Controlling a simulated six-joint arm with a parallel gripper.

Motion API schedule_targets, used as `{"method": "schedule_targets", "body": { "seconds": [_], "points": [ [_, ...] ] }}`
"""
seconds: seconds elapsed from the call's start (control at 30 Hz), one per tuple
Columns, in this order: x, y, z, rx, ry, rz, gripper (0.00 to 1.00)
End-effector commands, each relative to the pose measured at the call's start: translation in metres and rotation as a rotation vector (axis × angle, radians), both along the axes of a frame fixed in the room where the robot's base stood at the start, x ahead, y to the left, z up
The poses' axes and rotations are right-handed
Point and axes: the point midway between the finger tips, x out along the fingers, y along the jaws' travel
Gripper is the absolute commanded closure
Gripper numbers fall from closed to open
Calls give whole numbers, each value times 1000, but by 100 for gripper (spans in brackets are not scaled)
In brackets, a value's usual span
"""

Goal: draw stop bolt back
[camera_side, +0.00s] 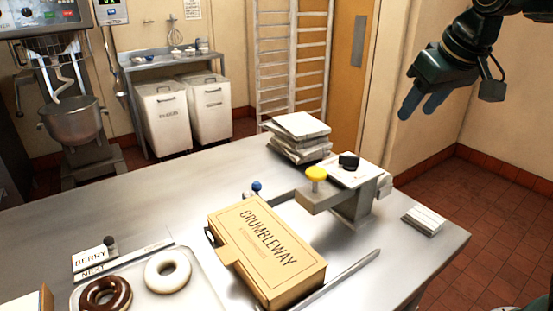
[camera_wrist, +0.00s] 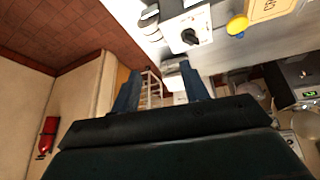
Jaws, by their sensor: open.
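My gripper (camera_side: 418,105) is open and empty, high above the right end of the steel table. Its two blue fingers also frame empty space in the wrist view (camera_wrist: 160,86). A grey metal fixture (camera_side: 325,198) on the table carries a yellow knob (camera_side: 316,173) and a black knob (camera_side: 349,160) on a white plate. Both knobs show in the wrist view, yellow (camera_wrist: 237,25) and black (camera_wrist: 188,36). A small blue knob (camera_side: 257,186) sits low behind the box. No label shows which knob belongs to the stop bolt. My gripper touches none of them.
A tan CRUMBLEWAY box (camera_side: 266,250) lies beside the fixture, with a metal rail (camera_side: 345,271) along its front. A stack of flat white packs (camera_side: 298,133) stands behind. Two doughnuts (camera_side: 168,272) lie on a tray at front left. The table's left middle is clear.

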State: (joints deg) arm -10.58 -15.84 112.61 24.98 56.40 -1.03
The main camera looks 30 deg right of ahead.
Motion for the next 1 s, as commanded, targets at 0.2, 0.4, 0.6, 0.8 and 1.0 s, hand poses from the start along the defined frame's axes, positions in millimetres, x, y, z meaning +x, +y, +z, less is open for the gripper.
{"method": "schedule_targets", "body": {
  "seconds": [0.2, 0.4, 0.6, 0.8, 1.0],
  "points": [
    [53, 15, 13, -6, 7, -79, 55],
    [96, 35, 16, -6, 12, -154, 55],
    [134, 62, 11, 1, 15, -227, 55],
    [165, 95, -3, 14, 21, -303, 55],
    [190, 132, -25, 31, 28, -378, 55]
  ]
}}
